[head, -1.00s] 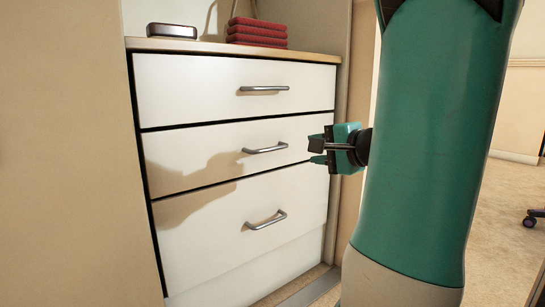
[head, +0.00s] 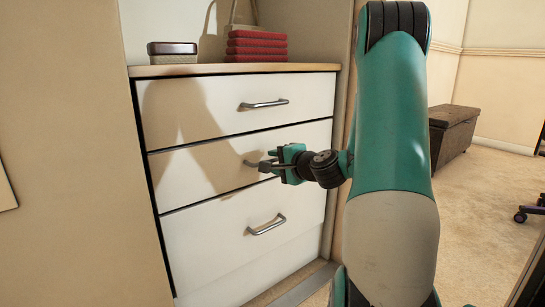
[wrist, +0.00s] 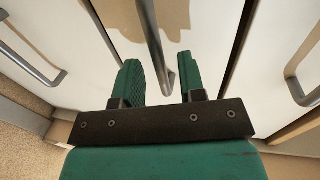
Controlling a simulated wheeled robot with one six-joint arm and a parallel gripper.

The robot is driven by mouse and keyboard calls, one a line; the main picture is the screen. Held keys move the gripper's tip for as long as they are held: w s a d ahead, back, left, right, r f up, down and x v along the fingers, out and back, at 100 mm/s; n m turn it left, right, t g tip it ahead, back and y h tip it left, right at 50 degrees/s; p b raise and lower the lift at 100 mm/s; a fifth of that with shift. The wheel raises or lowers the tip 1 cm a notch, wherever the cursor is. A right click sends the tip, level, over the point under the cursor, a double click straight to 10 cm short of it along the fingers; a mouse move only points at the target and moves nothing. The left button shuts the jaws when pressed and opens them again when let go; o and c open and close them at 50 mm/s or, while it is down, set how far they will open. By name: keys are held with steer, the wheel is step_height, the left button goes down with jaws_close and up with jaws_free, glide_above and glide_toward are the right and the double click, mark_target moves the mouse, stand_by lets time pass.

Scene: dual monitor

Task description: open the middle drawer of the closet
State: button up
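The closet (head: 236,70) has three white drawers, all looking shut. The middle drawer (head: 185,183) has a metal bar handle (head: 251,163), mostly hidden behind my gripper in the head view. My gripper (head: 272,160) is at that handle. In the wrist view, my green fingers (wrist: 160,80) are apart, and the middle drawer's handle (wrist: 153,40) runs between them. A gap shows between the handle and the right finger. I cannot tell whether the left finger touches the handle.
The top drawer's handle (head: 264,103) and bottom drawer's handle (head: 266,225) lie above and below. A wall (head: 65,120) stands left. A brown chest (head: 453,135) and open floor lie right.

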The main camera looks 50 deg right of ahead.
steer(key=shift+x, duration=1.05)
jaws_close()
